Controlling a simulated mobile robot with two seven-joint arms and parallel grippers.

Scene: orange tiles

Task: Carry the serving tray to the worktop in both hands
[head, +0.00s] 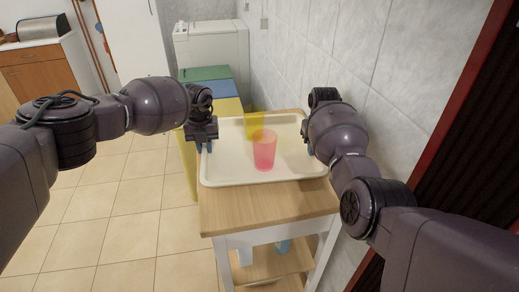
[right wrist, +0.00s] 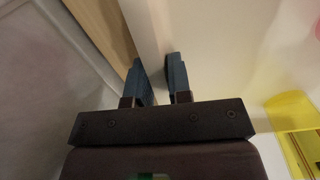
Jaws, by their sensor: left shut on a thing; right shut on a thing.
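The cream serving tray (head: 225,175) lies on a small wood-topped table (head: 265,212). A translucent pink cup (head: 264,152) and a yellow cup (head: 254,124) stand upright on it. My left gripper (head: 205,146) is shut on the tray's left rim. My right gripper (head: 308,148) is at the right rim, partly hidden by its arm. In the right wrist view its two blue fingers (right wrist: 158,82) are shut on the tray's pale rim (right wrist: 151,45). A worktop (head: 28,45) tops a wooden cabinet at the far left.
A metallic bread bin (head: 45,27) stands on the worktop. Green, blue and yellow bins (head: 206,73) and a white appliance (head: 212,45) stand behind the table. A tiled wall (head: 385,110) is close on the right. The tiled floor (head: 125,200) at left is clear.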

